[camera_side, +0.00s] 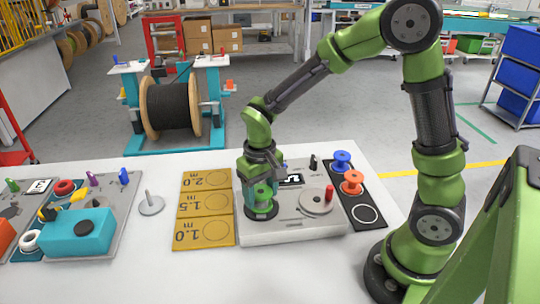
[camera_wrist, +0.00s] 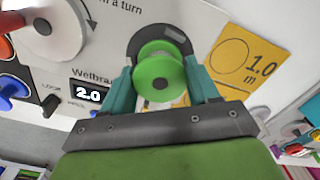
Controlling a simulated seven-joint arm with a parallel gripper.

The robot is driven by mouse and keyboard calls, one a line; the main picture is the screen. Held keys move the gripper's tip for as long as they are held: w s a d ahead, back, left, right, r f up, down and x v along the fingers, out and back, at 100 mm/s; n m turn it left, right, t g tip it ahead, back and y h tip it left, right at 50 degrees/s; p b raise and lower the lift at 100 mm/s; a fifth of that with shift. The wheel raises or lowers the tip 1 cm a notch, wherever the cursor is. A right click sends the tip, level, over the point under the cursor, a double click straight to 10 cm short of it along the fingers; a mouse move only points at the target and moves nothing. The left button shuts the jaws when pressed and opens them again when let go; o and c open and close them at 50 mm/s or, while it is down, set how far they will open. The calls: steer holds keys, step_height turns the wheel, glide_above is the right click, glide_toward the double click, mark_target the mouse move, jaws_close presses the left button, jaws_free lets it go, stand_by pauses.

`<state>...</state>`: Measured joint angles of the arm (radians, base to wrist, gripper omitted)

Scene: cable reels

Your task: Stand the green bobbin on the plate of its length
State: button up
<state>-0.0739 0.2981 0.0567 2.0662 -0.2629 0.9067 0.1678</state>
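The green bobbin (camera_side: 262,196) stands upright at the left end of the grey winding machine (camera_side: 288,229), over a dark round seat. My gripper (camera_side: 262,188) points down over it. In the wrist view the green bobbin (camera_wrist: 158,77) sits between the two teal fingers of my gripper (camera_wrist: 159,66). The fingers lie close on both sides of it; whether they press on it I cannot tell. The machine's display (camera_wrist: 89,95) reads 2.0. Three yellow plates lie left of the machine: the 2.0 plate (camera_side: 190,181), the 1.5 plate (camera_side: 189,205) and the 1.0 plate (camera_side: 187,237). Their rings look empty.
A dark strip (camera_side: 345,190) right of the machine holds a blue bobbin (camera_side: 342,161), an orange bobbin (camera_side: 352,181) and an empty white ring. A grey disc with a pin (camera_side: 151,204) stands left of the plates. A teal box (camera_side: 77,236) is further left. The front table is clear.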

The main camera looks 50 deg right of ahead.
steer(key=c, duration=0.4)
step_height(320, 180, up, 8)
steer(key=shift+f, duration=0.2)
steer(key=shift+w, duration=0.1)
steer(key=w+d+f, duration=0.1)
steer(key=w+f, duration=0.1)
steer(key=w, duration=0.4)
steer(key=w+d+f, duration=0.2)
steer(key=w+f, duration=0.1)
steer(key=w, duration=0.4)
steer(key=w+d+f, duration=0.1)
steer(key=w+f, duration=0.1)
steer(key=w, duration=0.5)
steer(key=shift+w+d+f, duration=0.2)
steer(key=shift+w+f, duration=0.05)
steer(key=shift+f, duration=2)
